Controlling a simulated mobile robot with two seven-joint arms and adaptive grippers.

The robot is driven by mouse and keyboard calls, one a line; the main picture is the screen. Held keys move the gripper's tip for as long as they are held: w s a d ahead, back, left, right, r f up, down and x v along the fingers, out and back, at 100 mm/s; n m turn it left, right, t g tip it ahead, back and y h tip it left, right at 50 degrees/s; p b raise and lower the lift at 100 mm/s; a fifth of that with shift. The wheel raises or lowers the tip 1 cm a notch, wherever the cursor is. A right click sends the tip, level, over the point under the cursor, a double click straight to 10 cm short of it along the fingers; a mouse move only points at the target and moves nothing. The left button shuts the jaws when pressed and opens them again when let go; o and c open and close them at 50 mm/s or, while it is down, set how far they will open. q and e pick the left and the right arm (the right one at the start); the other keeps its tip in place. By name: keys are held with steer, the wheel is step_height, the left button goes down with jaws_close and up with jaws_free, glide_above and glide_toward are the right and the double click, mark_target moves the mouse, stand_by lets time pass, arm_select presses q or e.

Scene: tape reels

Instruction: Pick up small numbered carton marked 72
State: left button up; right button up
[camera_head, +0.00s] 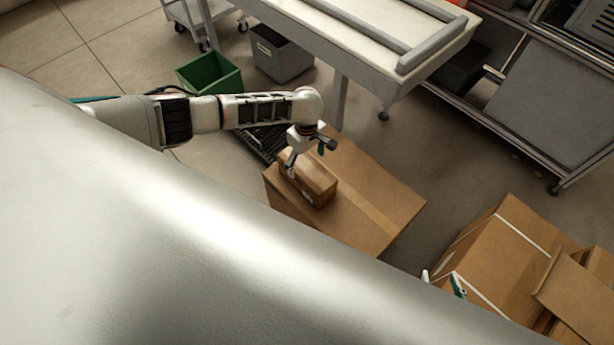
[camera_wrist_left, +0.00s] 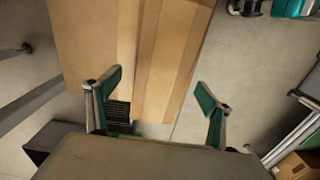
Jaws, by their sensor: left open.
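A small brown carton (camera_head: 318,181) lies on top of a large brown carton (camera_head: 375,195) in the head view. No number can be read on it. My left gripper (camera_head: 305,158) is over the small carton, pointing down, with its fingers close to the carton's near left part. In the left wrist view the left gripper (camera_wrist_left: 158,100) is open, its two teal-padded fingers wide apart. Brown carton surface (camera_wrist_left: 172,60) with a tape strip lies beyond and between them; contact cannot be told. Part of my right gripper (camera_head: 443,281) shows at my body's edge, mostly hidden.
More large cartons (camera_head: 505,255) stand at the lower right. A green bin (camera_head: 210,73) and a grey bin (camera_head: 281,55) stand behind my left arm. A white-topped table (camera_head: 365,45) and a metal cart (camera_head: 560,110) stand farther back. Floor between cartons and cart is clear.

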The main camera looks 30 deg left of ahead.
mark_target(307, 167)
arm_select(q)
steer(key=f, duration=0.2)
steer(key=f+b, duration=0.1)
steer(key=shift+s+d, duration=0.15)
steer(key=shift+s, duration=0.1)
steer(key=shift+f, duration=0.5)
arm_select(e)
steer(key=shift+s+f, duration=0.2)
steer(key=shift+f, duration=0.9)
steer(key=shift+a, duration=0.1)
arm_select(q)
steer(key=shift+r, duration=0.1)
steer(key=c, duration=1.6)
steer(key=shift+c, duration=0.2)
